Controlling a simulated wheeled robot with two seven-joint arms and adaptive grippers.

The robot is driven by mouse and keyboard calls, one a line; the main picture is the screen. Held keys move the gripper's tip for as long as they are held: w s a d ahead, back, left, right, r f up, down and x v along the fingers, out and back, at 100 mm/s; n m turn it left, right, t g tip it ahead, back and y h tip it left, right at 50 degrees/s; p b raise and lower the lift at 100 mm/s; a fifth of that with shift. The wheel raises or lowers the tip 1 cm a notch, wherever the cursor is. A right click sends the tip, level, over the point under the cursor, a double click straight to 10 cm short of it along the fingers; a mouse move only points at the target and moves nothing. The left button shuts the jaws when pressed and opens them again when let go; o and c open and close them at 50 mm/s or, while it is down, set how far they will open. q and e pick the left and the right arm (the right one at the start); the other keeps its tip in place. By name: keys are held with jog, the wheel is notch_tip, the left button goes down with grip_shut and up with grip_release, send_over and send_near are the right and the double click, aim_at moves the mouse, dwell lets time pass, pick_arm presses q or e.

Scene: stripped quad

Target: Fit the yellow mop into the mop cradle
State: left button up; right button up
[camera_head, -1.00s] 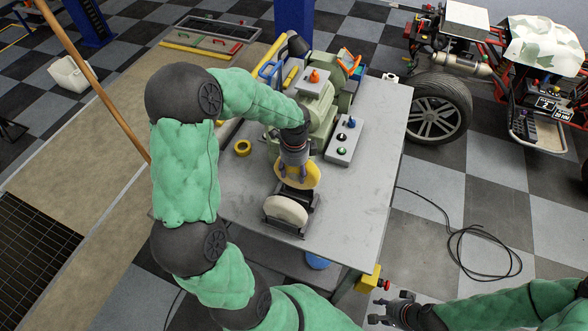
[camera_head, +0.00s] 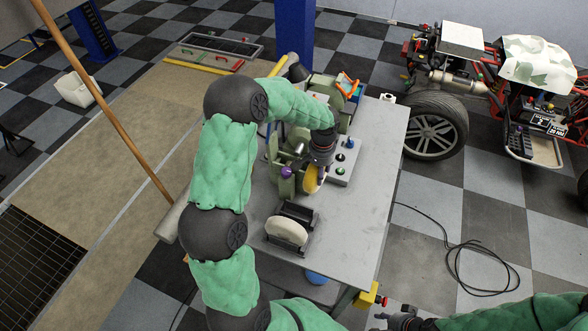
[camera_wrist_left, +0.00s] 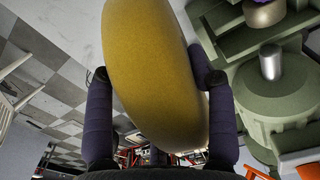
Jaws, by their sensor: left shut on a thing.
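The yellow mop (camera_head: 311,181) is a thick disc held on its edge above the table, beside the green machine. My left gripper (camera_head: 319,172) is shut on it. In the left wrist view the yellow mop (camera_wrist_left: 155,75) stands between both fingers and fills the middle of the picture. The mop cradle (camera_head: 303,212) is a dark frame on the table, in front of the yellow mop and apart from it. A white mop (camera_head: 286,231) stands upright at its front side. My right gripper (camera_head: 384,318) is low at the bottom edge, apart from the table and partly cut off.
The green machine (camera_head: 283,184) stands on the grey table (camera_head: 352,210), left of the yellow mop; its metal spindle (camera_wrist_left: 270,62) shows in the wrist view. A grey button box (camera_head: 343,163) is close on the right. The table right of the cradle is clear.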

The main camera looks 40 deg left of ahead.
pick_arm(q)
jog(key=w+d+r+n+p, duration=0.1)
jog(key=w+d+n+p, duration=0.3)
jog(key=n, duration=0.6)
jog(key=w+d+r+n+p, duration=0.1)
jog(key=w+d+n+p, duration=0.1)
jog(key=w+n, duration=0.55)
jog(key=s+a+n+p, duration=0.15)
jog(key=s+a, duration=0.25)
jog(key=a, duration=0.5)
jog(key=s+a+n+p, duration=0.1)
jog(key=s+a+p, duration=0.15)
jog(key=a, duration=0.65)
notch_tip(320, 180, down, 7)
jog(key=s+p, duration=0.1)
jog(key=shift+a+p, duration=0.35)
jog(key=shift+a, duration=0.1)
jog(key=shift+f, duration=0.1)
jog(key=shift+f, duration=0.1)
jog(key=o, duration=1.3)
jog(key=shift+s, duration=0.1)
